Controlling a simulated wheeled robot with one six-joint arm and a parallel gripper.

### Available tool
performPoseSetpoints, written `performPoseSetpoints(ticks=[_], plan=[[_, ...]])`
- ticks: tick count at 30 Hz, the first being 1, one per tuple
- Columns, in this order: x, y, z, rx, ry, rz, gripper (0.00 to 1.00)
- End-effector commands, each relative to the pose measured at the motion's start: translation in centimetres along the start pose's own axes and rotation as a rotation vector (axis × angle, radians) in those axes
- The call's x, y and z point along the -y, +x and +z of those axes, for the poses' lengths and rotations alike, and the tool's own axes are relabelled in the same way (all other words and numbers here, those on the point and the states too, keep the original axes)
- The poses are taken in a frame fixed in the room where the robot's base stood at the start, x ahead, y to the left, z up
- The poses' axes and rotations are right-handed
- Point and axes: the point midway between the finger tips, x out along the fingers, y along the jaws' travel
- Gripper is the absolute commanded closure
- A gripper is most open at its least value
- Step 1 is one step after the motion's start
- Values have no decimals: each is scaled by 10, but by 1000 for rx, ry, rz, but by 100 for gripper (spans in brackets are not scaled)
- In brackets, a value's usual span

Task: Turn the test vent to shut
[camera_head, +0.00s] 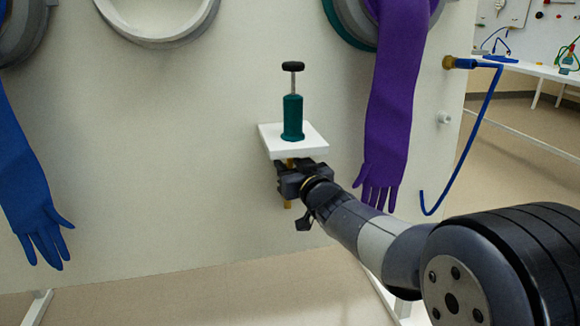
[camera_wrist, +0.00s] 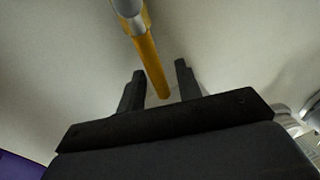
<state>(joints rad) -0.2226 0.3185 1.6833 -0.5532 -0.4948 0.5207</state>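A yellow bar (camera_wrist: 147,58) with a grey metal collar (camera_wrist: 134,20) shows in the wrist view; it looks like the handle of the test vent, though no label is readable. In the head view a short piece of the yellow bar (camera_head: 288,204) hangs straight down below my gripper (camera_head: 290,180), under a small white shelf. In the wrist view my gripper (camera_wrist: 160,72) is open, its two dark fingers apart. The vent's body is mostly hidden by the shelf and gripper.
The white shelf (camera_head: 305,148) with a green plunger-topped cylinder (camera_head: 292,118) is just above my gripper. A purple glove (camera_head: 394,90) hangs close on the right, a blue glove (camera_head: 25,180) far left. A blue hose (camera_head: 478,125) hangs at the panel's right edge.

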Motion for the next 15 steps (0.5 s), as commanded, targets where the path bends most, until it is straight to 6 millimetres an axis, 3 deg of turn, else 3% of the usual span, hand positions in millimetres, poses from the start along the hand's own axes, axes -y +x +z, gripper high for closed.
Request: performPoseSetpoints(ticks=[6, 15], plan=[[0, 0, 0, 0, 0, 0, 68], [0, 0, 0, -1, 0, 0, 93]])
